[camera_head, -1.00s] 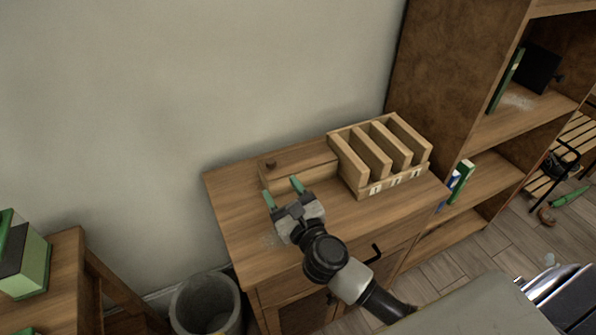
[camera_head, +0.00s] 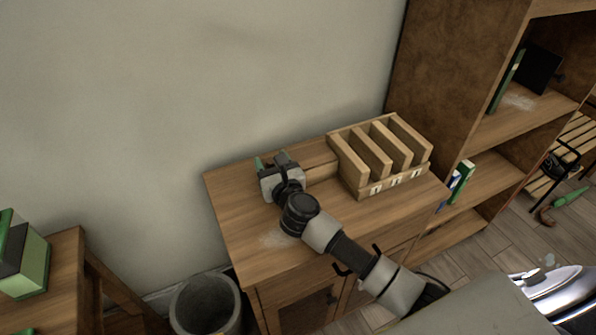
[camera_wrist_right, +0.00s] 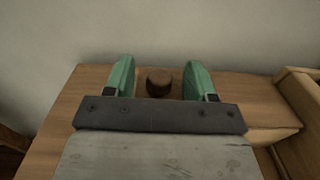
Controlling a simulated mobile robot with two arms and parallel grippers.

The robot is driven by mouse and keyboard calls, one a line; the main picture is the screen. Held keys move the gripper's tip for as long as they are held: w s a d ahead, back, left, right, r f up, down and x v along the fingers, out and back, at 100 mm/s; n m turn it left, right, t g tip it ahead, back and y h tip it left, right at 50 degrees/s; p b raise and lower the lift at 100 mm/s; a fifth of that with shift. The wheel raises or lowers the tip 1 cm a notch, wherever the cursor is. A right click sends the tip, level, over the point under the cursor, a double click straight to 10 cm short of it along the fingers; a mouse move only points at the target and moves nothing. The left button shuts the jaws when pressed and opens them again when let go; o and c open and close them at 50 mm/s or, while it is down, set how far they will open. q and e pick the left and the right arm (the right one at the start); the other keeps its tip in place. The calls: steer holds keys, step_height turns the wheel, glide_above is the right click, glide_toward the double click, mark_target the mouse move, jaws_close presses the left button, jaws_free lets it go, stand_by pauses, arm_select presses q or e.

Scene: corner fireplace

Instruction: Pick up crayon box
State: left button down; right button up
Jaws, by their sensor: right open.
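The crayon box looks like a low wooden box (camera_head: 319,161) on the cabinet top, against the wall, left of a slotted wooden organizer. My right gripper (camera_head: 270,160) is over its left end and hides much of it. In the right wrist view the box top (camera_wrist_right: 255,108) runs off to the right, and a small dark round knob (camera_wrist_right: 158,83) shows between the green fingertips of my right gripper (camera_wrist_right: 159,79). The fingers are open, one on each side of the knob, with gaps. Whether they touch the box cannot be told. My left gripper is not in view.
The organizer (camera_head: 376,185) stands close on the right of the box, on the wooden cabinet (camera_head: 240,225). The wall (camera_head: 180,90) is right behind. A grey bin (camera_head: 205,306) is at lower left, and a bookshelf (camera_head: 440,75) is at right. The cabinet top's front left is bare.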

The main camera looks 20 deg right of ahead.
steer(key=shift+w, duration=0.35)
steer(key=shift+s, duration=0.1)
steer(key=shift+c, duration=0.4)
jaws_close()
steer(key=shift+r, duration=0.15)
